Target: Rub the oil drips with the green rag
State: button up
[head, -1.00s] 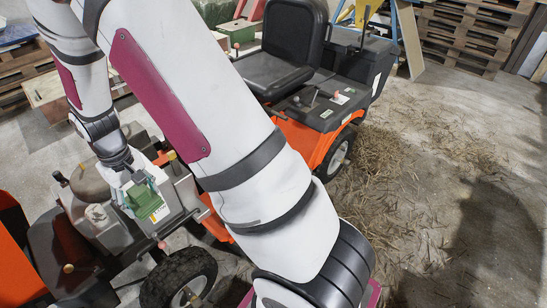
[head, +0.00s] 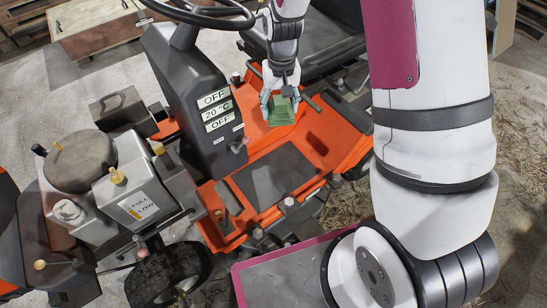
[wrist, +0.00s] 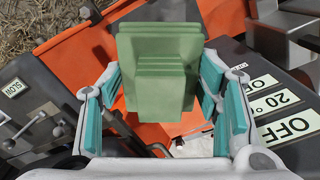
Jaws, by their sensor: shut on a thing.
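My gripper (head: 281,100) is shut on the green rag (head: 281,112), a folded, stepped, block-like bundle. In the head view they are over the orange floor of the vehicle, between the dark console and the black seat. The wrist view shows the rag (wrist: 158,85) between my teal-padded fingers, with orange bodywork behind and below it. I cannot tell whether the rag touches the bodywork. I cannot make out any oil drips; the rag and fingers hide part of the surface.
The console (head: 195,105) with OFF and 20 °C labels and a steering wheel (head: 205,12) stand left of my gripper. The grey engine block (head: 140,190) with knobs is at the left. Levers (wrist: 40,125) show at the left of the wrist view. Straw-strewn concrete (head: 520,135) lies right.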

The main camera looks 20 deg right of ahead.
jog(key=w+f+m+b, duration=0.3)
jog(key=f+b, duration=0.3)
jog(key=f, duration=0.2)
jog(key=w+f+m+b, duration=0.2)
jog(key=f+b, duration=0.3)
jog(key=f, duration=0.3)
jog(key=m+b, duration=0.8)
jog(key=b, duration=0.8)
send_near(268, 170)
jog(key=s, duration=0.3)
jog(key=f+b, duration=0.1)
jog(key=f, duration=0.1)
jog(key=f+b, duration=0.2)
jog(key=d+f+b, duration=0.1)
jog(key=f, duration=0.1)
jog(key=shift+w+a, duration=0.3)
jog(key=shift+w, duration=0.5)
jog(key=shift+w+a, duration=0.25)
jog(key=shift+w, duration=0.5)
jog(key=shift+f, duration=0.4)
jog(key=shift+s, duration=0.1)
